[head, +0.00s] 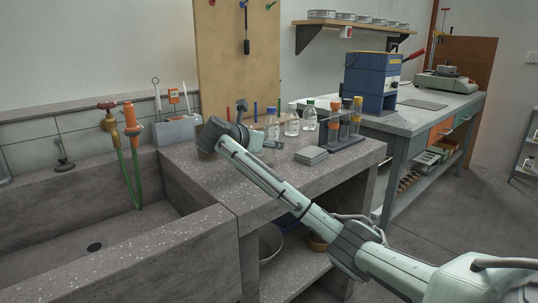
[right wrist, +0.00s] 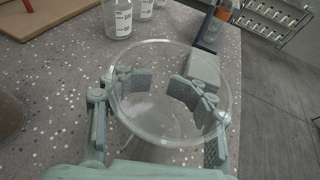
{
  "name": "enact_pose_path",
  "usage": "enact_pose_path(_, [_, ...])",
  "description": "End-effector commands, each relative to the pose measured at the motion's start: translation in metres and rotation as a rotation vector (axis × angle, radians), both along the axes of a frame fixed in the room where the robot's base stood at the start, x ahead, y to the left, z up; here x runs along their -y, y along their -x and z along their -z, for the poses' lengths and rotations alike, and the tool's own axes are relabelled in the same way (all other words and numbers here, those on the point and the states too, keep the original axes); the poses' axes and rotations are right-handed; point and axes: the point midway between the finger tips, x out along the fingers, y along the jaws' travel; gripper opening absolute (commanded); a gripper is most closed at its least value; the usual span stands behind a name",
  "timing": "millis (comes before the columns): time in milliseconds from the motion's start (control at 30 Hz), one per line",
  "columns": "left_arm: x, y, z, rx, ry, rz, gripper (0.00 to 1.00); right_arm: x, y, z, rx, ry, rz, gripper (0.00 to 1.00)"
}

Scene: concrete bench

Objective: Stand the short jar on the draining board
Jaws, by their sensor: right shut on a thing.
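The short jar (right wrist: 158,122) is clear glass with a round rim, seen from above in the right wrist view. My right gripper (right wrist: 166,88) is shut on it, with fingers on both sides. In the head view my right arm reaches over the bench (head: 262,205) beside the sink; its wrist hides most of the gripper and I cannot make out the jar there. I cannot tell whether the jar touches the bench. I cannot identify a separate draining board with certainty. My left gripper is not in view.
Clear bottles (head: 292,124) stand behind the gripper. A tube rack (head: 343,142) and a grey stack (head: 311,155) are to the right. The sink (head: 95,220) opens at left. The bench front is clear.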

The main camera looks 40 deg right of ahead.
Motion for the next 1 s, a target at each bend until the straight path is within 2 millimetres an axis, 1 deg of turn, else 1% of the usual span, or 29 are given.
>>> enact_pose_path(33, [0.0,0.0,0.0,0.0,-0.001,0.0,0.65,0.0,0.0,0.011,-0.005,0.001,-0.001,0.01])
enact_pose_path(100, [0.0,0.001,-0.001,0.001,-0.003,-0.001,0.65,0.0,0.0,0.022,-0.004,0.001,-0.001,0.01])
enact_pose_path(200, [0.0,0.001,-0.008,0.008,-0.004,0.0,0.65,0.0,0.0,0.03,-0.003,0.0,0.0,0.01])
enact_pose_path(300, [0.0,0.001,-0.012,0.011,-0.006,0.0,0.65,-0.001,0.0,0.03,-0.001,0.0,0.0,0.01])
enact_pose_path(467, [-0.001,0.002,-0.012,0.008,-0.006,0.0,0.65,-0.001,0.0,0.03,-0.002,0.001,-0.001,0.01])
enact_pose_path(667, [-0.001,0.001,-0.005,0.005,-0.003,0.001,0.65,-0.001,0.0,0.032,-0.002,0.001,-0.001,0.01])
enact_pose_path(700, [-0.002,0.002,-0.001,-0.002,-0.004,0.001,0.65,-0.001,0.0,0.033,-0.002,0.0,-0.001,0.49])
enact_pose_path(767, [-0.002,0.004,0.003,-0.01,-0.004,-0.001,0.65,-0.001,0.0,0.033,-0.002,0.0,-0.001,0.56])
enact_pose_path(900, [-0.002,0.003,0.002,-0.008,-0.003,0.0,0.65,-0.001,0.0,0.033,-0.002,0.0,-0.001,0.74])
enact_pose_path(933, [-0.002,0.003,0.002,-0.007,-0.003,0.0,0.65,-0.001,0.0,0.033,-0.002,0.0,-0.001,0.76])
enact_pose_path(1000, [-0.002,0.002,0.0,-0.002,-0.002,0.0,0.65,-0.001,0.0,0.033,-0.002,0.0,-0.001,0.76])
